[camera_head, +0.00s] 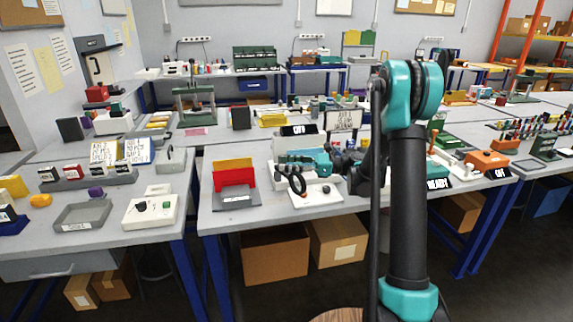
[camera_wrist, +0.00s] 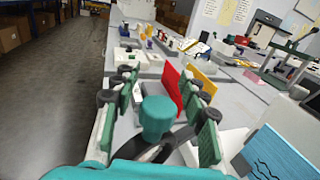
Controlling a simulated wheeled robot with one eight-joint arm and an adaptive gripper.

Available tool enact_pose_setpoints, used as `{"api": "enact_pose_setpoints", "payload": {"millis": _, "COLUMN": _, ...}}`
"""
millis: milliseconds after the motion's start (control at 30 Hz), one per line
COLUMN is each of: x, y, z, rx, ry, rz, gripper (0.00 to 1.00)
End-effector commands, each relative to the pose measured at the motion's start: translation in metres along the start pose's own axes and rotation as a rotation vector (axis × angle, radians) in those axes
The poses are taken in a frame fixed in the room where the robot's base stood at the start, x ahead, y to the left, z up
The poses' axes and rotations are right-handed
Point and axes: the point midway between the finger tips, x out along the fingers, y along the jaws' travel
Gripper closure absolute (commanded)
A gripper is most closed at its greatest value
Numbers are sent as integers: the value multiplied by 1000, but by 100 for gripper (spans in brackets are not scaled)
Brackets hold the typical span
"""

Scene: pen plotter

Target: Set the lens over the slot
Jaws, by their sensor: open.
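A round black-rimmed lens (camera_head: 297,184) appears at the left end of a white machine with a flat base (camera_head: 318,201) on the middle bench. My gripper (camera_head: 297,163) is just above and behind it. In the wrist view my gripper (camera_wrist: 158,110) has its green-padded fingers spread wide apart. A rounded teal part (camera_wrist: 157,117) shows between the fingers, with a dark curved rim (camera_wrist: 180,138) below it. I cannot tell whether the fingers touch anything. The slot cannot be made out.
A red upright plate (camera_head: 234,173) with a yellow one behind stands in a grey holder (camera_head: 236,200) left of the machine; the red plate (camera_wrist: 173,86) is close ahead in the wrist view. A white panel (camera_head: 343,120) stands behind.

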Motion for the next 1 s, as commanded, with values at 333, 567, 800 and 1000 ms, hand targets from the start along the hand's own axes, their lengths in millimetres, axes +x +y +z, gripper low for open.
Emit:
{"api": "enact_pose_setpoints", "payload": {"millis": 333, "x": -66, "y": -1, "z": 0, "rx": 0, "ry": 0, "rz": -5, "gripper": 57}}
{"api": "enact_pose_setpoints", "payload": {"millis": 567, "x": -102, "y": -1, "z": 0, "rx": 0, "ry": 0, "rz": -3, "gripper": 57}}
{"api": "enact_pose_setpoints", "payload": {"millis": 800, "x": -114, "y": 0, "z": 0, "rx": 0, "ry": 0, "rz": -1, "gripper": 57}}
{"api": "enact_pose_setpoints", "payload": {"millis": 1000, "x": -114, "y": 0, "z": 0, "rx": 0, "ry": 0, "rz": 0, "gripper": 57}}
